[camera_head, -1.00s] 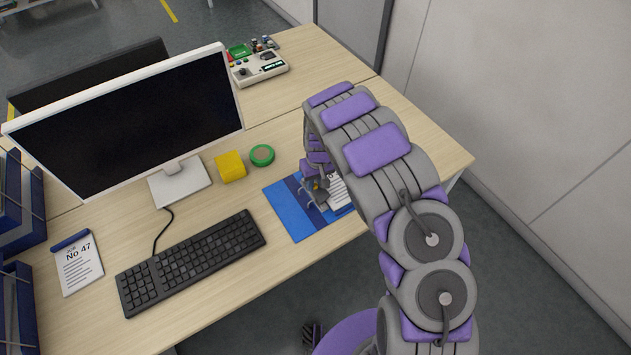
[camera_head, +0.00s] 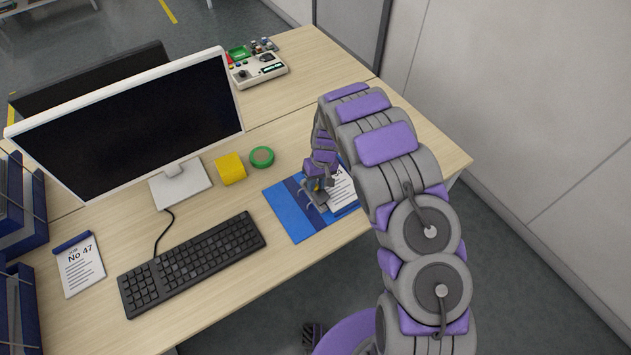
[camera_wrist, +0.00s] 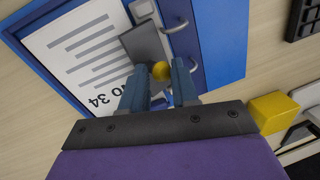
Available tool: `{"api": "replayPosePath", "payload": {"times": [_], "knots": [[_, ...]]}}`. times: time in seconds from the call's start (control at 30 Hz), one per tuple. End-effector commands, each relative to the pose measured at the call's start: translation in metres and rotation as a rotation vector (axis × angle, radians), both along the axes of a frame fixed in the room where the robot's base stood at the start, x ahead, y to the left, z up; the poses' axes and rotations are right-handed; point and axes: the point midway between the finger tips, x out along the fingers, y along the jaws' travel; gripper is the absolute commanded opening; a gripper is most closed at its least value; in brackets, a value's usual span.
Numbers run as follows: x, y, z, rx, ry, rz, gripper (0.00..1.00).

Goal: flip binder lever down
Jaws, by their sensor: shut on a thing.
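An open blue binder (camera_head: 290,213) lies flat near the front edge of the desk, with a printed sheet (camera_head: 342,187) on its right cover. In the wrist view, the sheet (camera_wrist: 75,50) reads "NO 34". Metal rings (camera_wrist: 181,24) and a grey metal plate (camera_wrist: 143,42) stand along the spine. The lever's yellow knob (camera_wrist: 161,71) sits between the fingertips of my gripper (camera_wrist: 162,78), which is shut on it. In the head view, my gripper (camera_head: 318,187) is low over the spine. The rest of the lever is mostly hidden.
A yellow block (camera_head: 231,168) and green tape roll (camera_head: 262,157) lie left of and behind the binder. A keyboard (camera_head: 190,262) and monitor (camera_head: 130,125) stand further left. A notepad (camera_head: 80,266) lies at the far left. The desk right of my arm is clear.

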Motion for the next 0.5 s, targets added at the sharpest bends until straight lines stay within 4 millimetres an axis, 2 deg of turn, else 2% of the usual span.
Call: {"api": "replayPosePath", "payload": {"times": [0.5], "knots": [[0.009, -0.014, -0.009, 0.272, 0.184, -0.001, 0.00]]}}
